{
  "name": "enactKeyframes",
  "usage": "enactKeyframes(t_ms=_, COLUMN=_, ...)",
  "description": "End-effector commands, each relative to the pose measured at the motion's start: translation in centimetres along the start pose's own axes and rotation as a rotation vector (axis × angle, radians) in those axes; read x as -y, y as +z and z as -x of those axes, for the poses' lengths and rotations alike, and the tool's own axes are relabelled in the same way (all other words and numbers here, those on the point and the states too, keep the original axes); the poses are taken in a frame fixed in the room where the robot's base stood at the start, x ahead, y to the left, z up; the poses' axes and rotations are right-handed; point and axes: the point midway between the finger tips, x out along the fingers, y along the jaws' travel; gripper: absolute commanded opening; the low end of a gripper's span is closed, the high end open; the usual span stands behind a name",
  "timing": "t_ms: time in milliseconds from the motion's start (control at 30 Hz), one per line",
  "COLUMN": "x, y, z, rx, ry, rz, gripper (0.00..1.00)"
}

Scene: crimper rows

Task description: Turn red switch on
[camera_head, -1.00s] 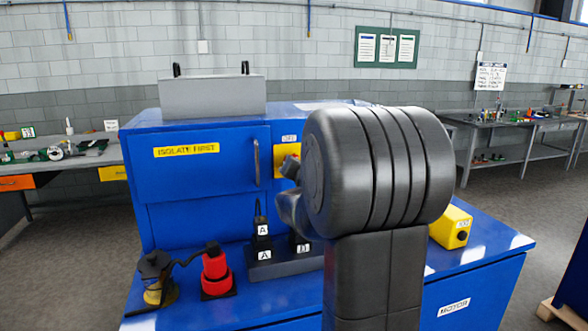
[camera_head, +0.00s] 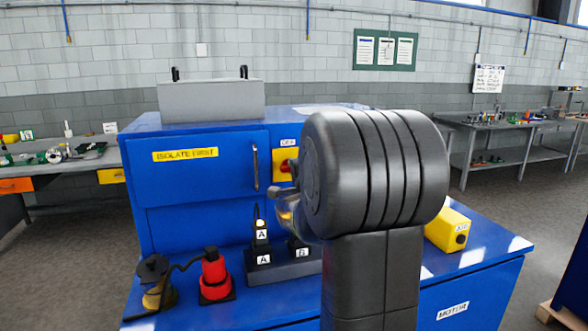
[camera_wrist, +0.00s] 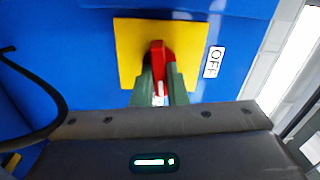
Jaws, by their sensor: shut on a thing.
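The red switch (camera_wrist: 158,62) sits on a yellow plate (camera_wrist: 128,48) on the blue cabinet's front, with an OFF label (camera_wrist: 214,62) beside the plate in the wrist view. My gripper (camera_wrist: 161,82) is shut on the red switch's handle, with one green finger on each side. In the head view the yellow plate (camera_head: 279,158) shows left of my arm, with the OFF label above it. A little red of the switch (camera_head: 285,166) shows there. My arm hides the plate's right side, and my fingertips are hard to make out in that view.
A door handle (camera_head: 256,167) stands left of the plate, on a door labelled ISOLATE FIRST (camera_head: 185,154). Below are black plugs marked A (camera_head: 261,235), a red connector (camera_head: 213,275) and a yellow box (camera_head: 447,229). A black cable (camera_wrist: 38,85) curves at left in the wrist view.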

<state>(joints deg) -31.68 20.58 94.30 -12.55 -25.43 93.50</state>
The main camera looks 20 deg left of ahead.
Motion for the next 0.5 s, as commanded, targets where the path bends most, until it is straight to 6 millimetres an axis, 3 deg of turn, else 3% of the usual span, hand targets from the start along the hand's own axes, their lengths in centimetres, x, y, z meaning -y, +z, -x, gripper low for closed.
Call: enactKeyframes(t_ms=500, x=-0.19, y=0.00, z=0.01, rx=0.000, ry=0.002, rz=-0.152, gripper=0.00)
